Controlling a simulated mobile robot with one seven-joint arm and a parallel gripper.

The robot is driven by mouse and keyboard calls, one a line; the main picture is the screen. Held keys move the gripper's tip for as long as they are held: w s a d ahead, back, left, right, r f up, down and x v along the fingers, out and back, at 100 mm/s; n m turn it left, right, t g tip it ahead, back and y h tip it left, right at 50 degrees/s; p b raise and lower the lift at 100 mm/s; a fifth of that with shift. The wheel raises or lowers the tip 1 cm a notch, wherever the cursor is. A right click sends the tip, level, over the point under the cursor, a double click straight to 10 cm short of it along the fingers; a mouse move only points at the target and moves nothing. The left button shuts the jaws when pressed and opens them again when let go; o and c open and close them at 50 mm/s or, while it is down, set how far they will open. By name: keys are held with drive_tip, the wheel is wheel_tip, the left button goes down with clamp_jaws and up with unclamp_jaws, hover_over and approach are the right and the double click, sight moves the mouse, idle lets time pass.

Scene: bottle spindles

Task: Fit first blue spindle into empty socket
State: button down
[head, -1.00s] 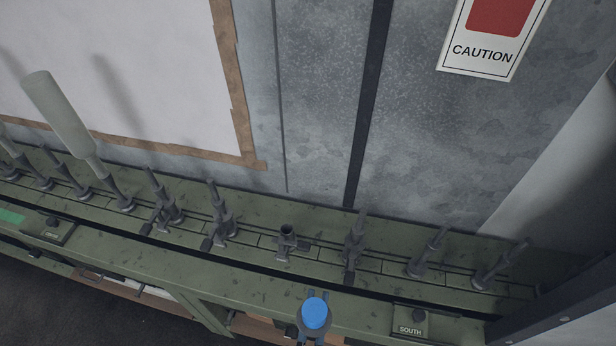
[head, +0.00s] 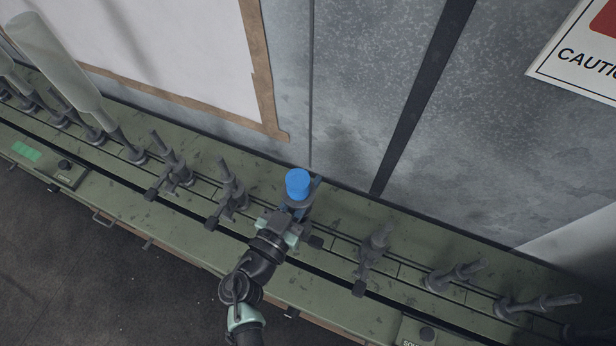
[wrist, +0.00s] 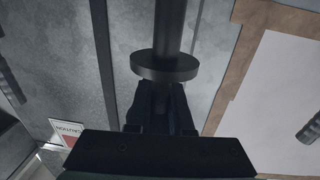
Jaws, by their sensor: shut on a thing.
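The blue spindle shows in the head view as a bright blue top (head: 298,184) over a dark body. My gripper (head: 300,207) is shut on it and holds it over the green rail, between neighbouring grey spindles. In the wrist view its dark shaft and round flange (wrist: 167,67) stand just past my gripper's fingers (wrist: 160,105). The empty socket is hidden behind my gripper and arm, so I cannot tell whether the spindle touches it.
Grey spindles stand close by on the green rail, one to the left (head: 232,188) and one to the right (head: 374,245). A pale bottle (head: 58,62) leans at far left. The grey wall (head: 350,130) rises behind the rail.

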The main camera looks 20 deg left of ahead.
drive_tip(key=shift+w+f, duration=0.15)
drive_tip(key=shift+f, duration=0.35)
drive_tip(key=shift+b, duration=0.6)
drive_tip(key=shift+f, duration=0.15)
drive_tip(key=shift+f+b, duration=0.85)
drive_tip(key=shift+b, duration=0.5)
drive_tip(key=shift+f, duration=0.15)
drive_tip(key=shift+f+b, duration=1.35)
drive_tip(key=shift+b, duration=0.6)
drive_tip(key=shift+f+b, duration=0.4)
drive_tip(key=shift+b, duration=0.4)
